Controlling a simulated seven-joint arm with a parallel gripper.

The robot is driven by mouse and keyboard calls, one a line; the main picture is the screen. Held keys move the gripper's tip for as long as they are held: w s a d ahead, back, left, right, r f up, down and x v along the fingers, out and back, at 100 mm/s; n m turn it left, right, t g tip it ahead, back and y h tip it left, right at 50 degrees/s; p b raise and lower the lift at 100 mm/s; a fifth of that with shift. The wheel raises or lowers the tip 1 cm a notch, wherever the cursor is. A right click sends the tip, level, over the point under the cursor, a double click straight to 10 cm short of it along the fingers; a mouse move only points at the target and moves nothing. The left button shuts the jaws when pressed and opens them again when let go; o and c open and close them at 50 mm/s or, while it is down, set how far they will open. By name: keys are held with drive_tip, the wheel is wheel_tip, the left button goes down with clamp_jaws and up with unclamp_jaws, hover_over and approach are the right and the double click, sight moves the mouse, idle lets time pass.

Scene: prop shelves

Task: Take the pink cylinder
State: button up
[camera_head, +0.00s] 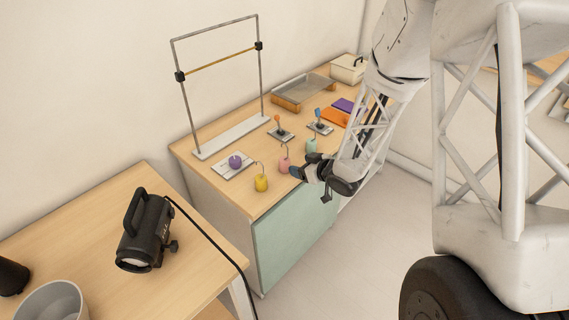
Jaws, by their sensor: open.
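The pink cylinder (284,165) is a small weight with a thin wire hook on top. It stands upright near the front edge of the wooden cabinet top (215,190), between a yellow weight (261,183) and a teal weight (311,146). My gripper (309,184) is just right of the pink cylinder, near the cabinet's front edge. Its dark fingers are open. In this view the near finger comes close to the cylinder's right side; I cannot tell whether they touch. Nothing shows between the fingers.
A metal frame (184,110) with a yellow bar stands behind. A purple ball (235,161) on a plate, two small joysticks (279,131) and a tray (303,90) sit nearby. A black lamp (145,233) with a cable stands on the front-left table.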

sight(285, 163)
drive_tip(key=shift+a+f+y, duration=0.3)
drive_tip(key=shift+f+y, duration=0.1)
drive_tip(key=shift+f, duration=0.05)
drive_tip(key=shift+x, duration=1.25)
drive_tip(key=shift+a+f, duration=0.1)
drive_tip(key=shift+x, duration=2.5)
drive_tip(key=shift+w, duration=0.1)
drive_tip(key=c, duration=1)
